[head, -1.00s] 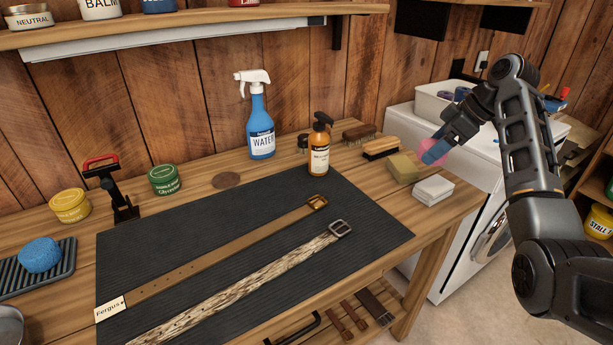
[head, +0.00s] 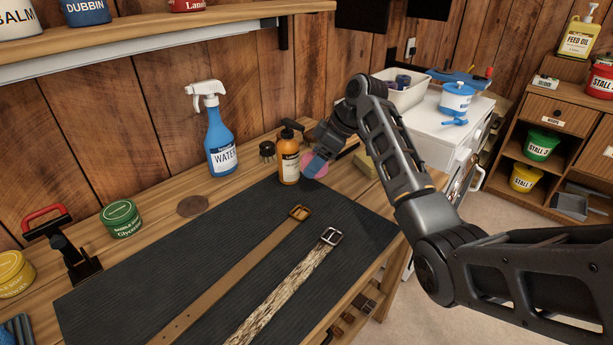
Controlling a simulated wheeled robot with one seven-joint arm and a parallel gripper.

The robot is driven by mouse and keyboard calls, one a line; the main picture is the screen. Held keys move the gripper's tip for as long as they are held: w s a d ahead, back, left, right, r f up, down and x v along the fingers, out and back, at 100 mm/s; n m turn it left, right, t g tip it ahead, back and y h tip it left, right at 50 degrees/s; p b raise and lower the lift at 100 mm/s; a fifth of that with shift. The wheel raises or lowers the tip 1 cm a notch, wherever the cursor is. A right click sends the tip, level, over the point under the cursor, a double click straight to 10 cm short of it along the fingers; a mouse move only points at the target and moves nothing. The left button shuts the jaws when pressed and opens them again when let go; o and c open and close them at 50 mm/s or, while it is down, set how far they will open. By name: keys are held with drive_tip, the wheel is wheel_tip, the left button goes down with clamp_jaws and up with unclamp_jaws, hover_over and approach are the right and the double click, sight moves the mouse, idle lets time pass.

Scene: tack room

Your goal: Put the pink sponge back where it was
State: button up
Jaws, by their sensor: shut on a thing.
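The pink sponge (head: 319,158) is between the blue fingers of my gripper (head: 314,167), which is shut on it. The fingers cover part of the sponge. My gripper is just right of the amber spray-pump bottle (head: 289,160), near the back right corner of the black mat (head: 240,225). I cannot tell whether the sponge touches the bench or hangs above it. A yellowish sponge block (head: 366,163) lies to the right, partly hidden by my arm.
A blue water spray bottle (head: 221,145) stands at the back. A tan belt (head: 240,265) and a patterned belt (head: 290,290) lie on the mat. A green tin (head: 121,219) and a round brown patch (head: 193,206) are to the left. A white cabinet (head: 430,125) stands beyond the bench.

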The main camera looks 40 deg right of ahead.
sight(308, 190)
drive_tip(key=shift+w+a+f, duration=0.25)
drive_tip(key=shift+a+f, duration=0.15)
drive_tip(key=shift+a, duration=0.1)
drive_tip(key=shift+w+a+f, duration=0.25)
drive_tip(key=shift+a+f, duration=0.1)
drive_tip(key=shift+a, duration=0.1)
drive_tip(key=shift+f+p, duration=0.4)
drive_tip(key=shift+f, duration=1.55)
drive_tip(key=shift+f, duration=0.1)
drive_tip(key=o, duration=1.1)
drive_tip(key=v, duration=1.2)
drive_tip(key=shift+b, duration=0.35)
drive_tip(key=shift+s, duration=0.1)
